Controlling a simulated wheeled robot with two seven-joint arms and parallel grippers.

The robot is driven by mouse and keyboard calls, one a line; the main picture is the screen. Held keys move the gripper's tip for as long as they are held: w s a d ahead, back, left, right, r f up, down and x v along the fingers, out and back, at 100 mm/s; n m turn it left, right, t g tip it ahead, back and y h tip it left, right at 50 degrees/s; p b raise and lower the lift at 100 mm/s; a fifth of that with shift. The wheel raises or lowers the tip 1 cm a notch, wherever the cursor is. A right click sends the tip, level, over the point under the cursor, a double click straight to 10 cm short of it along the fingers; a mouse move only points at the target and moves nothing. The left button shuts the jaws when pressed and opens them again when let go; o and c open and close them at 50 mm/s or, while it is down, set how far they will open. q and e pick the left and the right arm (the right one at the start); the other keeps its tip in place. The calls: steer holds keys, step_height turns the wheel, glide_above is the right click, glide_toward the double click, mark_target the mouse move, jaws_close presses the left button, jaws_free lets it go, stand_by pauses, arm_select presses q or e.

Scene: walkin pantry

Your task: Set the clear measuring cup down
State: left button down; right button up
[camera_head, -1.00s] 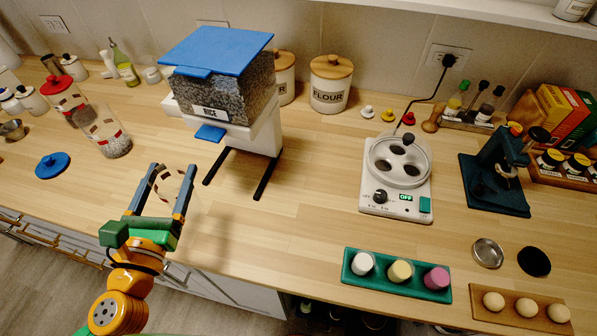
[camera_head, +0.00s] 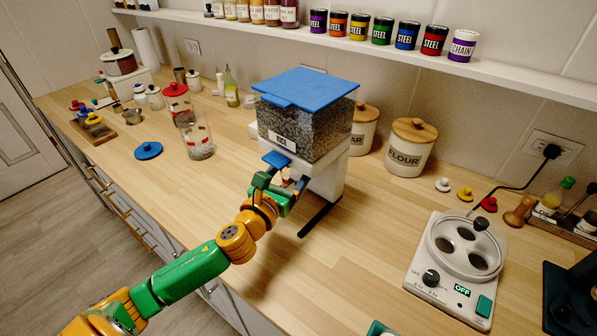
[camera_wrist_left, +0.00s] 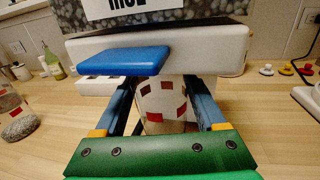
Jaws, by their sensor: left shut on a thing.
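The clear measuring cup (camera_wrist_left: 163,103) with red square marks is between the fingers of my left gripper (camera_wrist_left: 162,100), which is shut on it. It looks upright in the left wrist view, under the front of the rice dispenser (camera_wrist_left: 205,52) and near its blue lever (camera_wrist_left: 124,61). I cannot tell whether it touches the counter or what it holds. In the head view my left gripper (camera_head: 285,186) is at the dispenser (camera_head: 303,118) and mostly hides the cup. My right gripper is not in view.
A clear container with red marks (camera_head: 198,142) stands on the counter at left, near a blue lid (camera_head: 148,150). Flour (camera_head: 411,148) and sugar canisters stand behind, right of the dispenser. An egg cooker (camera_head: 455,260) is at right. Counter between dispenser and cooker is clear.

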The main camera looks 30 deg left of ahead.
arm_select(q)
steer(key=shift+w+a+f, duration=0.1)
steer(key=shift+w+f, duration=0.1)
steer(key=shift+w, duration=0.3)
steer(key=shift+w+a+f, duration=0.1)
steer(key=shift+w+f, duration=0.05)
steer(key=shift+w, duration=0.3)
steer(key=shift+d+f+b, duration=0.15)
steer(key=shift+f+b, duration=0.35)
steer(key=shift+f, duration=1)
steer(key=shift+f, duration=0.15)
jaws_free()
steer(key=shift+r, duration=0.3)
steer(key=s+b, duration=0.2)
steer(key=s, duration=1)
steer(key=shift+d, duration=0.2)
